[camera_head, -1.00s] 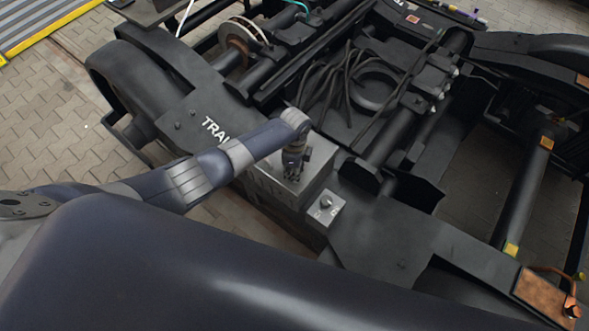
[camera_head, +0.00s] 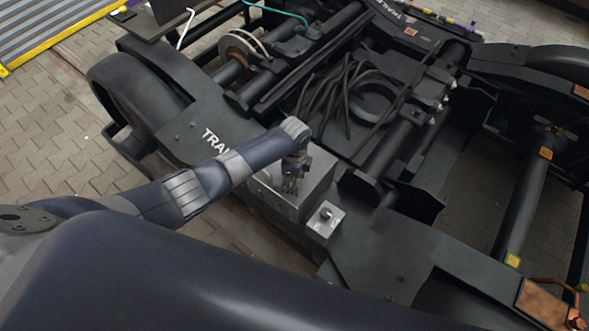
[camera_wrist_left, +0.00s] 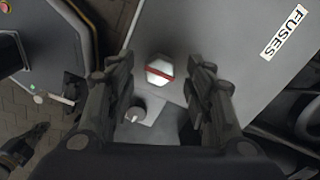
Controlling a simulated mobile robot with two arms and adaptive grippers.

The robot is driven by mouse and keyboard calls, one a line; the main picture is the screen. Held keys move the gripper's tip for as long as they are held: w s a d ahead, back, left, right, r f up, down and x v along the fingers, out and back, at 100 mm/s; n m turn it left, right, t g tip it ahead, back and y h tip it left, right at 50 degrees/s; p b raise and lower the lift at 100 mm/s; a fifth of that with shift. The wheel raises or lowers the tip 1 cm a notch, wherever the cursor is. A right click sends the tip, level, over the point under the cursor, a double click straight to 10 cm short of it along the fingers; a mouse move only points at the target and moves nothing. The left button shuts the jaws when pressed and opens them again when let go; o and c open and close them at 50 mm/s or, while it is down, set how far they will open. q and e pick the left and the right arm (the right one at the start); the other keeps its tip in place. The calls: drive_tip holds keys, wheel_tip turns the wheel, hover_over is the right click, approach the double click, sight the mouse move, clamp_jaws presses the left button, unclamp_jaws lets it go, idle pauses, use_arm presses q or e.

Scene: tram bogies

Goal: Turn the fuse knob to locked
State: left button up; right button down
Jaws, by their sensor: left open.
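The fuse box is a grey metal box (camera_head: 322,172) on the side of the black bogie frame. In the left wrist view its lid (camera_wrist_left: 232,75) carries a "FUSES" label (camera_wrist_left: 285,33). A pale round knob with a red bar across it (camera_wrist_left: 159,70) sits on the lid; I take it as the fuse knob. My left gripper (camera_head: 291,188) points down over the box. In the left wrist view its open fingers (camera_wrist_left: 160,78) stand either side of the knob, with gaps; I cannot tell their height above the lid.
Black cables (camera_head: 340,90) and frame beams lie behind. Paved floor (camera_head: 50,130) is clear at left.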

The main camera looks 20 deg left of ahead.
use_arm(q)
wheel_tip(320, 180, up, 11)
idle(0.4)
idle(0.4)
